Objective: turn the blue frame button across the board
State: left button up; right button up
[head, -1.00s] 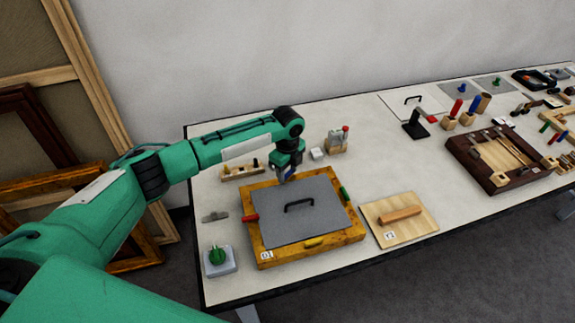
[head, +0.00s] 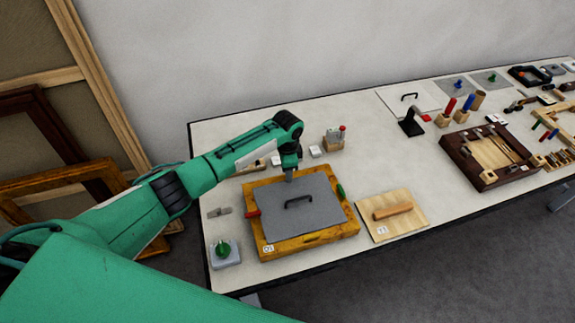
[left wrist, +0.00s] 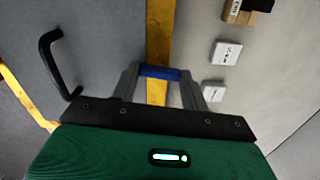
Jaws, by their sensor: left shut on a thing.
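The gilt frame (head: 347,231) lies flat on the table, with a grey board (head: 285,228) with a black handle (head: 299,199) inside it. My left gripper (head: 289,178) points down at the frame's back bar. In the left wrist view the blue button (left wrist: 160,72) lies between the fingertips, which are shut on it. The button lies crosswise over the yellow bar, its left end at the board's edge. A fingertip partly hides that end. In the head view the gripper hides the button. A red button (head: 253,213) and a green button (head: 340,190) sit on the side bars.
A small block with a green knob (head: 222,250) stands front left. A wooden panel with a roller (head: 392,211) lies right of the frame. Small white blocks (head: 316,151) and a tool holder (head: 334,139) stand behind. A dark tray (head: 480,170) is farther right.

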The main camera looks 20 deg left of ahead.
pick_arm(q)
jog(key=shift+r+n+p, duration=0.1)
jog(key=shift+n+p, duration=0.2)
jog(key=shift+n, duration=0.3)
jog(key=o, duration=1)
jog(key=shift+a, duration=0.1)
jog(key=shift+r, duration=0.45)
jog(key=shift+r+b, duration=2.15)
jog(key=shift+r, duration=4.25)
